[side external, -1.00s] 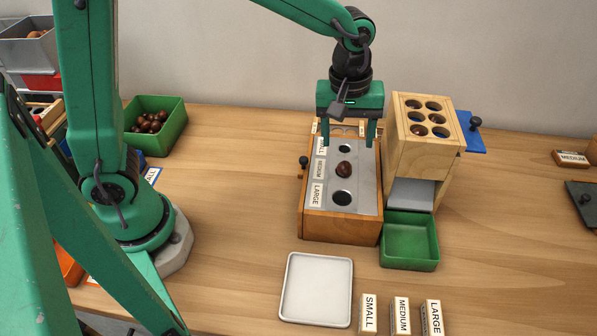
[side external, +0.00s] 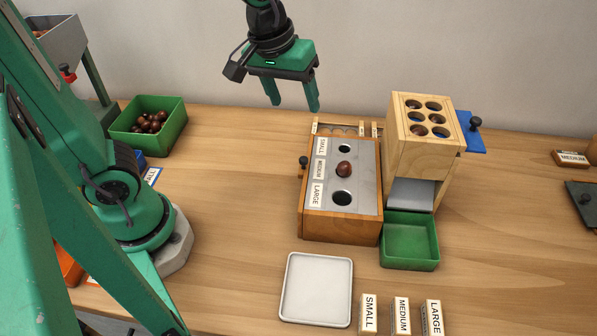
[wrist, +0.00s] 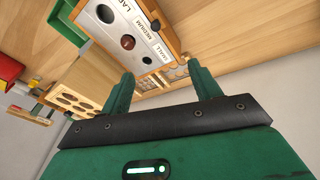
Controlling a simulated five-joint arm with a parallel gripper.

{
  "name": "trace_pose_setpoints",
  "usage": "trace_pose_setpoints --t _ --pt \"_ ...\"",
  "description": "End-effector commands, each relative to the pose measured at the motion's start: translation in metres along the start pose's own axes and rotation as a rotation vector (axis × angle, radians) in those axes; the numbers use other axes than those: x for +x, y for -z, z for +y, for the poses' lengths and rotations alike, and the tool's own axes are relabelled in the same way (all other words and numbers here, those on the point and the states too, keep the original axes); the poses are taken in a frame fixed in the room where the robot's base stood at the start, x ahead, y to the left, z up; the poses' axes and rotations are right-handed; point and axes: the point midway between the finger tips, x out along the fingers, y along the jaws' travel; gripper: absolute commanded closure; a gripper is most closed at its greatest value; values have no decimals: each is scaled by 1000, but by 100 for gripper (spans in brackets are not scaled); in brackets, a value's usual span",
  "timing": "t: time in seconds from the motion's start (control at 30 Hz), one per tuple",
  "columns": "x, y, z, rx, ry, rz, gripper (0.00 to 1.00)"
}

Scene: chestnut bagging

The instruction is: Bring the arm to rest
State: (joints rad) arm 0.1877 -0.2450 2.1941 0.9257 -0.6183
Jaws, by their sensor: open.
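My gripper (side external: 292,108) is open and empty in the side external view. It hangs in the air above and to the left of the wooden sizing box, its green fingers pointing down. In the wrist view the fingers (wrist: 163,92) stand apart with nothing between them. The sizing box (side external: 338,228) has a grey top plate with holes labelled SMALL, MEDIUM and LARGE. One brown chestnut (side external: 344,169) sits at the MEDIUM hole; it also shows in the wrist view (wrist: 128,42).
A tall wooden block with holes (side external: 405,150) stands right of the box, with an empty green tray (side external: 411,265) before it. A white tray (side external: 316,322) and several label blocks (side external: 401,315) lie in front. A green bin (side external: 174,141) of chestnuts stands left. Table between is clear.

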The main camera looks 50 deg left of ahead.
Motion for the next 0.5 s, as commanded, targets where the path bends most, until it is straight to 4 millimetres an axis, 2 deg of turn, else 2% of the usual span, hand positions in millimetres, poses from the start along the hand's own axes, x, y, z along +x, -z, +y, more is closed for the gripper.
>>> trace_pose_setpoints --t 0.2,0.5 --pt "-23 -15 -34 140 -22 78 37" --pt "-39 -40 -73 330 -19 183 37"
